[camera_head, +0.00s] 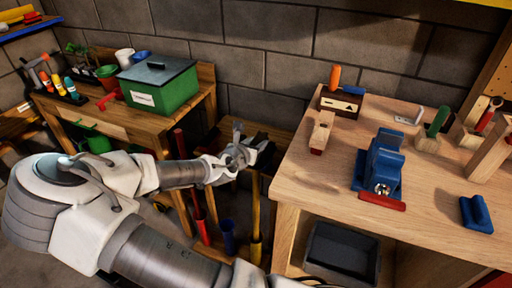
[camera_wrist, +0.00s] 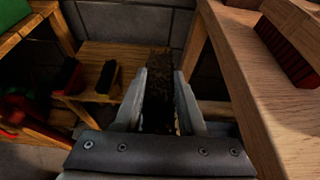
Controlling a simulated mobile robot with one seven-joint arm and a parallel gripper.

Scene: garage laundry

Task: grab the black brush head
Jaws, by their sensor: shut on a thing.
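My gripper (camera_head: 250,147) is over the gap between the two benches in the head view. In the wrist view my gripper (camera_wrist: 164,80) has its two fingers on either side of the black brush head (camera_wrist: 159,65), a long, dark, mottled block. The fingers are shut on it, and it sticks out past their tips. In the head view a dark end of the brush head (camera_head: 266,152) shows beside the fingertips.
The wooden workbench (camera_head: 300,190) stands close on the right, with a blue vise (camera_head: 380,165) on it. A green box (camera_head: 160,85) stands on the left bench. Upright tool handles, one yellow (camera_head: 256,215), are below my gripper. Two dark pieces, one black (camera_wrist: 107,76), lie left in the wrist view.

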